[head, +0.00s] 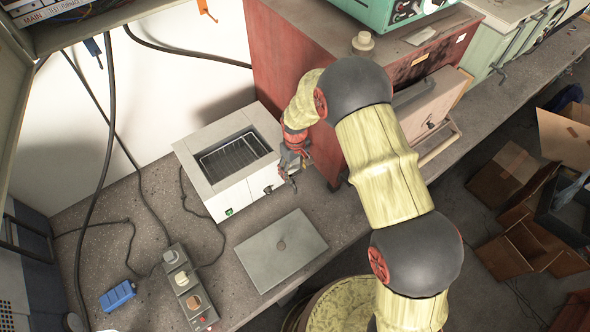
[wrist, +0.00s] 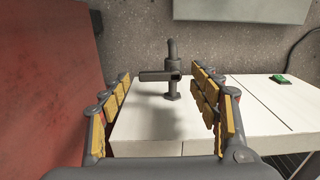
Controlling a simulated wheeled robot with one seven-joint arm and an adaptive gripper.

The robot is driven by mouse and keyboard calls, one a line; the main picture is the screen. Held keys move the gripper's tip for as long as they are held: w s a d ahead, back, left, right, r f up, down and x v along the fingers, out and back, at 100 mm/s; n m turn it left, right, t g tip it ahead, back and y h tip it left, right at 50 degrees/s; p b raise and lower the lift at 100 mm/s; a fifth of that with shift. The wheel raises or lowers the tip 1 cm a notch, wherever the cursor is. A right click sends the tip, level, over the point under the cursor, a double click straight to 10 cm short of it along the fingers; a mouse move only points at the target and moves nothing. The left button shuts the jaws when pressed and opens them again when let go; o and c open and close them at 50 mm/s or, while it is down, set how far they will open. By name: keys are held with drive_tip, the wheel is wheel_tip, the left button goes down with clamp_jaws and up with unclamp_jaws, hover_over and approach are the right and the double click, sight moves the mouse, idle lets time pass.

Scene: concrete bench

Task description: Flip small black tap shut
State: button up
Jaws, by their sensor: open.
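The small dark tap (wrist: 172,70) juts from the front of the white water bath (head: 218,150). In the wrist view it stands between my gripper's fingers, with a short bar handle (wrist: 153,76) lying crosswise, pointing left. My gripper (wrist: 160,76) is open, with yellow-padded fingers on either side of the tap; the right finger is close to the tap body, and I cannot tell whether anything touches. In the head view my gripper (head: 292,176) is at the right end of the bath's front, and the tap (head: 268,190) shows small and dark just left of it.
A grey lid (head: 281,250) lies flat on the bench before the bath. A green switch (wrist: 282,79) sits on the bath's front. A red cabinet (head: 285,62) stands close on the right. A power strip (head: 187,286) and blue block (head: 117,296) lie at left.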

sight(295, 173)
wheel_tip(295, 173, up, 12)
idle(0.4)
drive_tip(key=shift+f, duration=0.1)
idle(0.4)
drive_tip(key=s+d+r+m+t+b, duration=0.2)
drive_tip(key=s+d+r+b, duration=0.1)
drive_tip(key=s+d+r, duration=0.2)
drive_tip(key=s+d+r+m+t+b, duration=0.1)
drive_tip(key=s+d+r, duration=0.5)
drive_tip(key=s, duration=0.8)
drive_tip(key=s+d+r+m+t+b, duration=0.2)
drive_tip(key=s+d+r+m+b, duration=0.2)
drive_tip(key=s+r, duration=0.5)
drive_tip(key=shift+s+d+r+t+b, duration=0.3)
drive_tip(key=shift+s+d+r+b, duration=0.15)
drive_tip(key=shift+d, duration=0.8)
drive_tip(key=shift+c, duration=0.8)
